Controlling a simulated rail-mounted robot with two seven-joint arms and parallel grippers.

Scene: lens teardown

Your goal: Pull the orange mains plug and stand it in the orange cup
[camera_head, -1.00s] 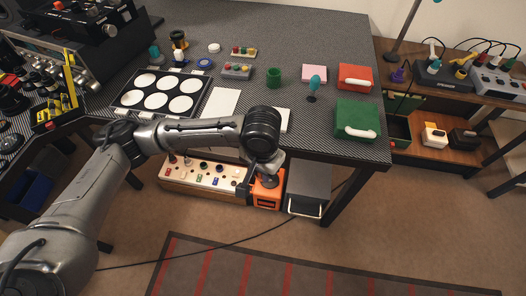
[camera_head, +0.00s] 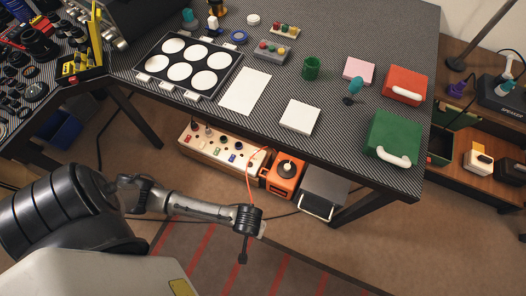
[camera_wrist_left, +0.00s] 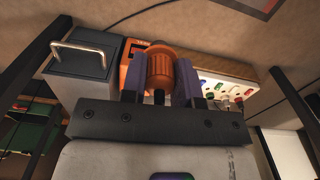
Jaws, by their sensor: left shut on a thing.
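My left gripper (camera_head: 243,258) is in front of and below the table edge, apart from the socket strip. In the left wrist view the gripper (camera_wrist_left: 158,88) is shut on the ribbed orange mains plug (camera_wrist_left: 158,68). In the head view the plug cannot be made out. A thin orange cord (camera_head: 249,182) runs from near the strip towards my wrist. The long socket strip (camera_head: 222,147), with coloured marks, stands under the table. An orange box with a dark round top (camera_head: 284,174) stands at its right end. No orange cup can be clearly made out. My right gripper is not in view.
A grey box with a metal handle (camera_head: 322,192) stands right of the orange box. Above, the table (camera_head: 345,130) holds a white pad (camera_head: 300,116), a green cup (camera_head: 311,67) and green and red boxes. A striped mat (camera_head: 270,268) lies on the floor.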

